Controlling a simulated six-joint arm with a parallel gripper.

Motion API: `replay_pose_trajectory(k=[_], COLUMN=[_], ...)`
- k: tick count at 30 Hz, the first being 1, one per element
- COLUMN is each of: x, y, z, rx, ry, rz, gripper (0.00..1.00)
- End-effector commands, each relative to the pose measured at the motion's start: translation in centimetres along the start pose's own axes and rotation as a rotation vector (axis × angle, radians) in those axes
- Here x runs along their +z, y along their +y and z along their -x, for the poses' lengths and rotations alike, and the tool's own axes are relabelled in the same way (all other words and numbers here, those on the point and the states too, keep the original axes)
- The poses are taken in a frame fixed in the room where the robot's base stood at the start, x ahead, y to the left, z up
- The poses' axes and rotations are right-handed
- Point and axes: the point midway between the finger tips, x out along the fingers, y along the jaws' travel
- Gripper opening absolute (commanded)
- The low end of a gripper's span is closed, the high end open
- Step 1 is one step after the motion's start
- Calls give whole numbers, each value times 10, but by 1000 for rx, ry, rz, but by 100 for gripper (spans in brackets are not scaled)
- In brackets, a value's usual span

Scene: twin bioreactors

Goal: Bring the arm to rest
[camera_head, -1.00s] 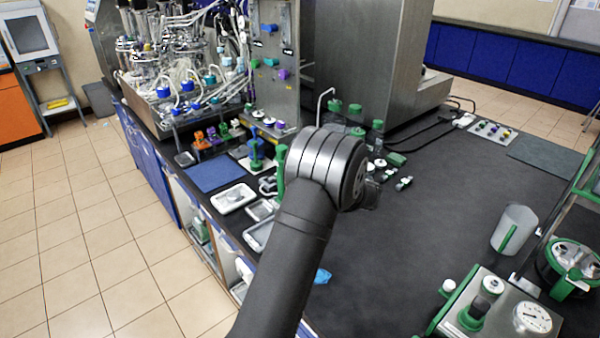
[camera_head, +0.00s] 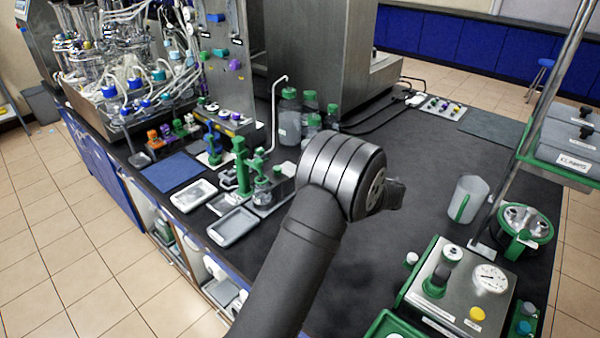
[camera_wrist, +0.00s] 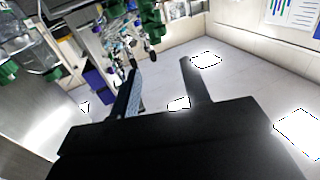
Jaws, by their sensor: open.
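My arm (camera_head: 290,255) rises from the bottom of the head view and ends in a ribbed silver joint over the dark bench. A small dark part shows past the joint at its right; my gripper's fingers cannot be made out there. In the wrist view my gripper (camera_wrist: 160,68) shows two dark fingers spread apart, with nothing between them. They face a pale wall and floor, with blurred green and dark things hanging in the upper left.
Left of the arm stand a green stand (camera_head: 242,165), grey trays (camera_head: 233,226) and several green-capped bottles (camera_head: 290,118). The dark bench top (camera_head: 400,250) between is clear.

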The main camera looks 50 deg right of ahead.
Motion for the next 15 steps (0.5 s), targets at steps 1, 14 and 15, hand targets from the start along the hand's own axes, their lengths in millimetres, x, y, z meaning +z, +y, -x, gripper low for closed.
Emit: replay_pose_trajectory(k=[1, 14, 15], x=[0, 0, 0], y=[0, 0, 0], z=[2, 1, -2], rx=[0, -1, -1], ry=[0, 0, 0], rz=[0, 0, -1], gripper=[43, 43, 43])
